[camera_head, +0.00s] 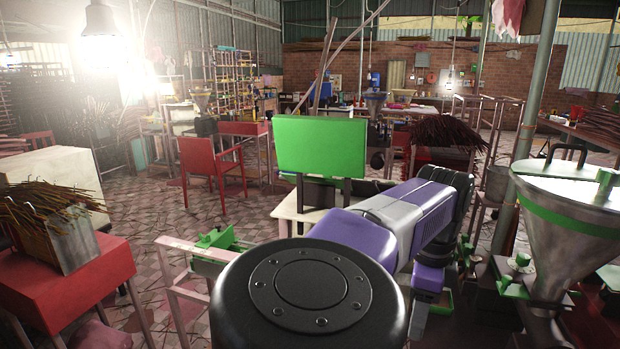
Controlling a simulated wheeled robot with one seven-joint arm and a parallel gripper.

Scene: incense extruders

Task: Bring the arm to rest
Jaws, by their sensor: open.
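My arm rises from the round black joint at the bottom middle of the head view. Its purple and white link reaches up and to the right to a black joint at the right of centre. More purple arm parts show just below that joint. My gripper cannot be made out in this view, so I cannot see its fingers or what is near them.
A metal hopper (565,225) with a green band stands close on the right. A red table (85,285) with a bin of incense sticks (65,240) is at left. A green panel (320,146) stands just beyond my arm. A red chair (213,170) is farther back.

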